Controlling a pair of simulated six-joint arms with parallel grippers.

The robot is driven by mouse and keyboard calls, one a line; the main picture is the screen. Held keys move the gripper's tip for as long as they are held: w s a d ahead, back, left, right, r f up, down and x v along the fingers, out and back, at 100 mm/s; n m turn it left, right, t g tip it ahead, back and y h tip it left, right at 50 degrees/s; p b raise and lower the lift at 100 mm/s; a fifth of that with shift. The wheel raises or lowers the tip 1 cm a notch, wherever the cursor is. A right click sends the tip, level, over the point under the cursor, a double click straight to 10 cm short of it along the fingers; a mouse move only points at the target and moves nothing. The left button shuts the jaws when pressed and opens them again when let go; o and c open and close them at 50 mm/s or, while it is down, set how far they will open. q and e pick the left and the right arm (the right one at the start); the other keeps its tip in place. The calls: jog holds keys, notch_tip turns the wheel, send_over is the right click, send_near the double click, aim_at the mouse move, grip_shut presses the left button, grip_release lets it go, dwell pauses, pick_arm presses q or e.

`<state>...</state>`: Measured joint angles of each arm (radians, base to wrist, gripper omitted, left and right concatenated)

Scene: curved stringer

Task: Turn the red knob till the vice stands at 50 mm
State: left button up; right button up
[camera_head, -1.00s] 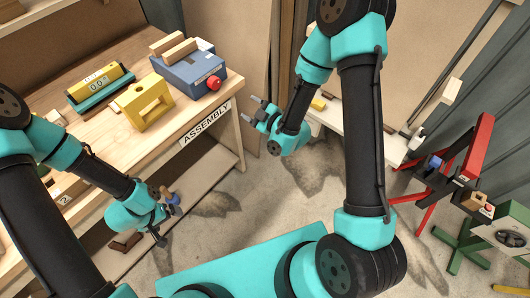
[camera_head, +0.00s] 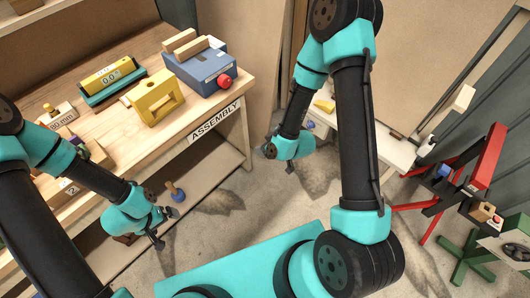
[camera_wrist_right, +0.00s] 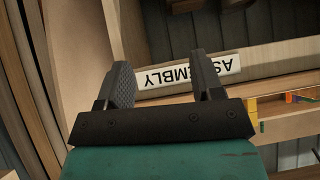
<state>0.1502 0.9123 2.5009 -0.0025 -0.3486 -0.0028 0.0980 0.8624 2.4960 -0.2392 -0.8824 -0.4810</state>
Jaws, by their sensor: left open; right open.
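The vice (camera_head: 195,72) is a blue block with two wooden jaw pieces on top, at the right end of the workbench in the head view. Its red knob (camera_head: 224,81) sticks out of the front face. My right gripper (camera_head: 278,160) is below and right of the knob, apart from it, off the bench's end. In the right wrist view my right gripper (camera_wrist_right: 165,75) is open and empty, with the ASSEMBLY sign beyond its fingers; the knob is not visible there. My left gripper (camera_head: 165,227) is open, low in front of the bench, far from the vice.
A yellow bracket (camera_head: 156,98) stands left of the vice on the bench. Behind it is a teal-and-yellow gauge (camera_head: 110,78) reading 0.0. A blue-and-brown tool (camera_head: 174,190) is near my left gripper. A red stand (camera_head: 485,160) is at the right.

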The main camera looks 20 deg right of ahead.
jog(key=shift+s+f+m+g, duration=0.7)
jog(key=shift+s+f, duration=0.35)
jog(key=shift+s, duration=0.05)
jog(key=s+d+f+m+g, duration=0.1)
jog(key=s+f+m+g, duration=0.3)
jog(key=s, duration=0.6)
jog(key=shift+d+m+g+h, duration=0.25)
jog(key=shift+m+g+h, duration=0.15)
jog(key=shift+m+g, duration=0.4)
